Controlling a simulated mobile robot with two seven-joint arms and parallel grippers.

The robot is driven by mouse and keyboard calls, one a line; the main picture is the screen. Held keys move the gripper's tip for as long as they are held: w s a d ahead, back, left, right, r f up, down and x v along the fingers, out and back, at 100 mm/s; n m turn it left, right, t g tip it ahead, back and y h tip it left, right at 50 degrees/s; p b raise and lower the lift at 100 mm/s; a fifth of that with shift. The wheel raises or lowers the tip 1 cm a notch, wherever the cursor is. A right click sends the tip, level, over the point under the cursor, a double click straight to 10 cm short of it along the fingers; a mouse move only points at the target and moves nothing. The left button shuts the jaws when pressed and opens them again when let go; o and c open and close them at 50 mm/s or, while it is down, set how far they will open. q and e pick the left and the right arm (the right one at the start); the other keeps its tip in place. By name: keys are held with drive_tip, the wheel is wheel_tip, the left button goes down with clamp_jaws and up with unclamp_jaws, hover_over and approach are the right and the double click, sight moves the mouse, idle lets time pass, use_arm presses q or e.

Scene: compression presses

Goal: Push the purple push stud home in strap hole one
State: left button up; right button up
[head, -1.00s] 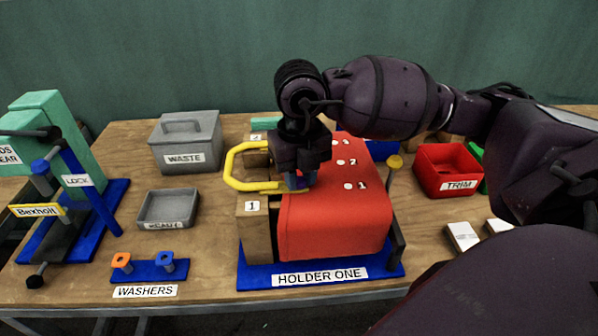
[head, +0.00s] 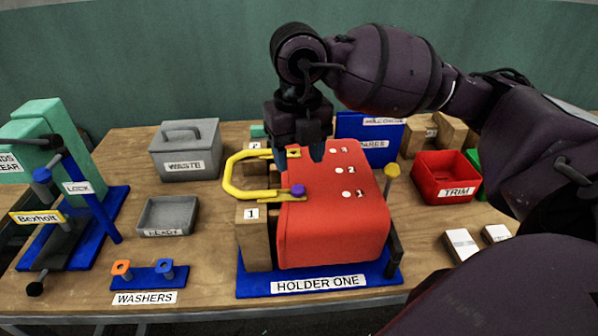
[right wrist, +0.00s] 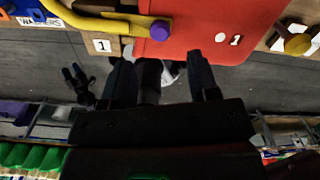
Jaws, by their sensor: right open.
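The purple push stud (head: 298,190) sits at the near end of the yellow U-shaped strap (head: 232,175), by the left edge of the red block (head: 335,235). It also shows in the right wrist view (right wrist: 160,31) at the strap's tip. How deep it sits I cannot tell. My right gripper (head: 300,160) is open and empty, above the block's left side and behind the stud in the picture. Its two fingers stand apart in the right wrist view (right wrist: 160,78). A dark pronged shape (right wrist: 76,82) there may be my left gripper; its jaws are too unclear to judge.
The block stands on the blue HOLDER ONE base (head: 255,283), with a wooden post (head: 252,240) at its left. A yellow-topped peg (head: 392,172) stands at its right. The WASHERS stand (head: 155,276), grey READY tray (head: 167,198) and red TRIM bin (head: 445,160) are around it.

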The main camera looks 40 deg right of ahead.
sight(299, 188)
use_arm(q)
drive_tip(key=shift+s+f, duration=0.15)
drive_tip(key=shift+s, duration=0.15)
use_arm(e)
wheel_tip(299, 188, up, 4)
drive_tip(key=shift+r, duration=0.1)
use_arm(q)
drive_tip(key=shift+w, duration=0.15)
use_arm(e)
drive_tip(key=shift+s, duration=0.1)
